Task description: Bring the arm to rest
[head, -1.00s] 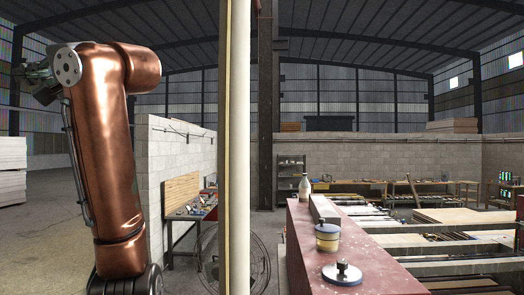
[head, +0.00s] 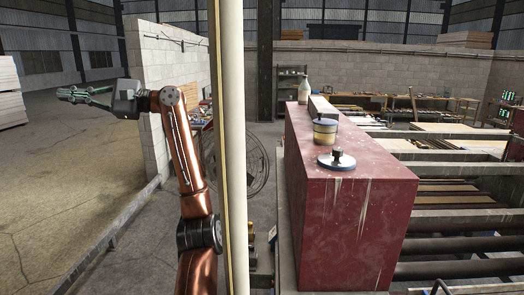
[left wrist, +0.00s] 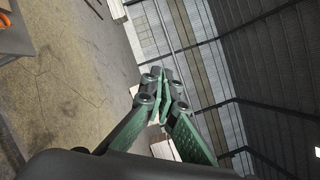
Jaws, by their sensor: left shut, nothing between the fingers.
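My left arm is copper-coloured and rises from the bottom of the head view, left of a pale upright post. Its green-fingered left gripper (head: 66,94) points to the left, over open floor, and touches nothing. In the left wrist view the two green fingers (left wrist: 160,76) come together at their tips, with nothing between them. My right gripper does not show in either view.
The pale post (head: 232,150) stands close beside my left arm. A long red block (head: 350,225) at the right carries a bottle (head: 304,90), a jar (head: 325,132) and a knobbed disc (head: 337,160). A block wall (head: 175,65) stands behind the arm. Floor at the left is clear.

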